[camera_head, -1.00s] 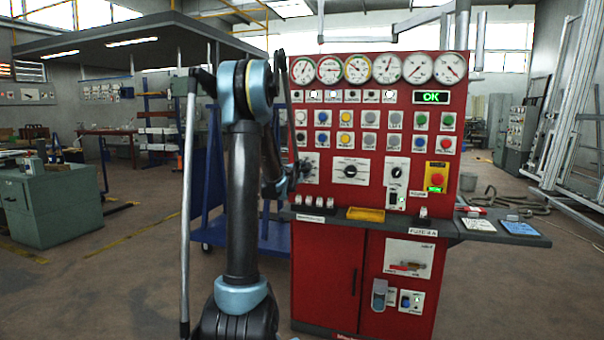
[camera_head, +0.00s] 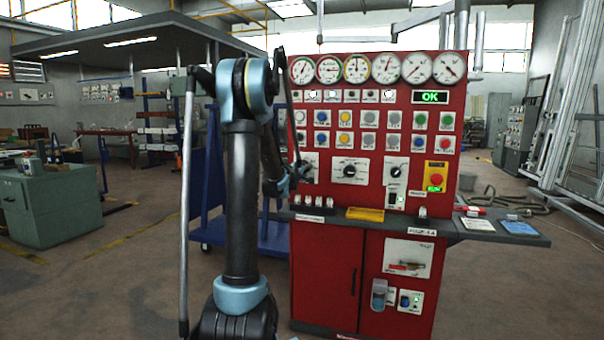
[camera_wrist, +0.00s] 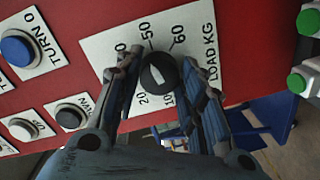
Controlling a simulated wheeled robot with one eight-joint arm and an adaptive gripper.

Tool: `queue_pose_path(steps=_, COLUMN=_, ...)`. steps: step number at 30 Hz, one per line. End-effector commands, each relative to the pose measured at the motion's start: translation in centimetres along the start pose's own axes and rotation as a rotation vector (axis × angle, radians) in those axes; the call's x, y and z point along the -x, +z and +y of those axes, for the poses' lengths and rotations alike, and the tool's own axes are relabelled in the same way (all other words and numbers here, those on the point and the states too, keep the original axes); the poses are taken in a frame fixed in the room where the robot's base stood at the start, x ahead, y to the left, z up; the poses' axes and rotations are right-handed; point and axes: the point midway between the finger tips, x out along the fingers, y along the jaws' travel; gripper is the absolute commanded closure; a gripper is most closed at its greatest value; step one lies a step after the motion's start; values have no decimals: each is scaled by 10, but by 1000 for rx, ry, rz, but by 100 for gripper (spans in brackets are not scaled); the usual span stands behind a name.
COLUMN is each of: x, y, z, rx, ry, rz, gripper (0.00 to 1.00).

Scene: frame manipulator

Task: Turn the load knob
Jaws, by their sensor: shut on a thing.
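The load knob (camera_wrist: 158,73) is a round black knob with a white pointer mark, on a white plate (camera_wrist: 118,42) lettered "LOAD KG" with a scale of numbers. My gripper (camera_wrist: 160,80) reaches up to it in the wrist view, with one finger on either side, shut on the knob. In the head view my gripper (camera_head: 298,175) is at the left edge of the red control panel (camera_head: 400,155). It hides most of the knob there, and part of the white plate (camera_head: 312,160) shows beside it.
A larger selector knob (camera_head: 349,170) is to the right on the panel. Rows of buttons and round gauges (camera_head: 385,68) are above. A shelf with a yellow tray (camera_head: 365,214) juts out below. In the wrist view, a blue button (camera_wrist: 17,48) is left of the plate.

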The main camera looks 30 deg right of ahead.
Motion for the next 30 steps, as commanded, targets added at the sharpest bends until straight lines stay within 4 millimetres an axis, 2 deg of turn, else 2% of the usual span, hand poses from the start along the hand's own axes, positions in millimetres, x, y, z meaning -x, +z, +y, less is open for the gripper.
queue_pose_path(steps=20, x=1, y=0, z=-2, rx=-66, ry=-4, rz=4, gripper=88)
queue_pose_path(steps=21, x=1, y=0, z=-2, rx=-66, ry=-4, rz=4, gripper=59)
queue_pose_path(steps=23, x=1, y=-1, z=-2, rx=-65, ry=-4, rz=5, gripper=46)
queue_pose_path(steps=30, x=0, y=-1, z=-1, rx=-64, ry=-4, rz=5, gripper=43)
